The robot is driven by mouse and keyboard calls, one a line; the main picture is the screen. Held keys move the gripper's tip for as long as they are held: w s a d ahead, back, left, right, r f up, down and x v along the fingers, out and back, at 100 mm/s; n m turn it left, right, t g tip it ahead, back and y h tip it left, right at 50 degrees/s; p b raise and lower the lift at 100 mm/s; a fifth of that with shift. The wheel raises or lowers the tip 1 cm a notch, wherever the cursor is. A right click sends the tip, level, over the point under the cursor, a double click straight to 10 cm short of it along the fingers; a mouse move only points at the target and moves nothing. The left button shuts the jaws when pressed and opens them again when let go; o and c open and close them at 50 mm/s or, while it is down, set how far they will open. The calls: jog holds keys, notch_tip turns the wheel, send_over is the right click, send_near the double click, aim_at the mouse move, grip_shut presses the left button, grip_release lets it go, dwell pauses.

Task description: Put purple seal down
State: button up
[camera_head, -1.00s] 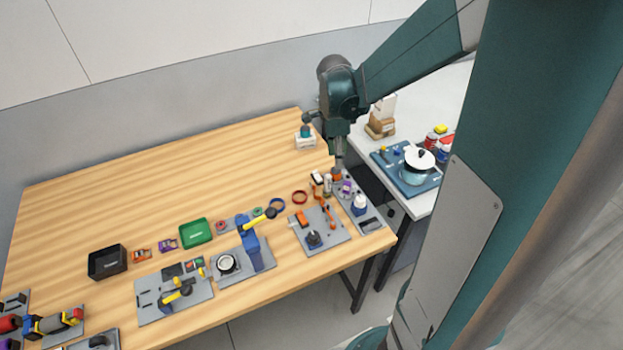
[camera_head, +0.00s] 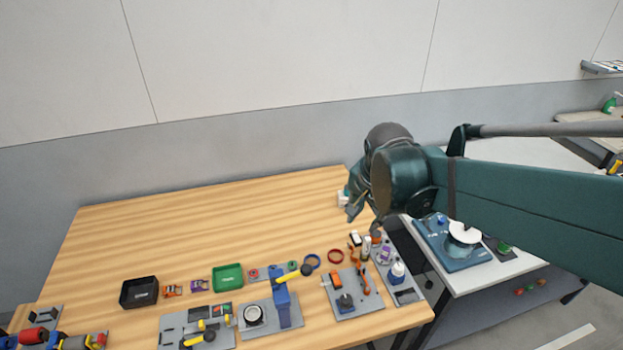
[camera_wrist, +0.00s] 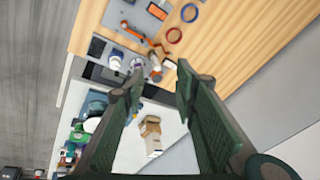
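A small purple item (camera_head: 384,256) lies on the grey board at the right end of the wooden table. A second purple item (camera_head: 200,286) lies on the wood, left of the green tray. Both are too small for me to tell which is the seal. My gripper (camera_wrist: 158,78) is open in the wrist view, with its two fingers well apart and nothing visible held between them.
The grey board (camera_head: 407,292) also carries a white bottle (camera_head: 397,271). Red (camera_head: 336,256) and blue rings (camera_head: 312,261) lie nearby. A green tray (camera_head: 228,278) and a black bin (camera_head: 139,292) stand further left. The table's back is clear. A white side table stands right, beyond a gap.

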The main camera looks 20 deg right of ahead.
jog(key=s+a+r+n+t+y, duration=0.1)
jog(key=s+a+r+n+t, duration=0.2)
jog(key=s+a+n, duration=0.5)
jog(key=shift+s+r+n+t, duration=0.4)
jog(key=shift+s+n, duration=0.6)
jog(key=shift+n, duration=0.8)
notch_tip(320, 180, down, 7)
jog(key=b, duration=0.7)
jog(key=shift+f, duration=0.15)
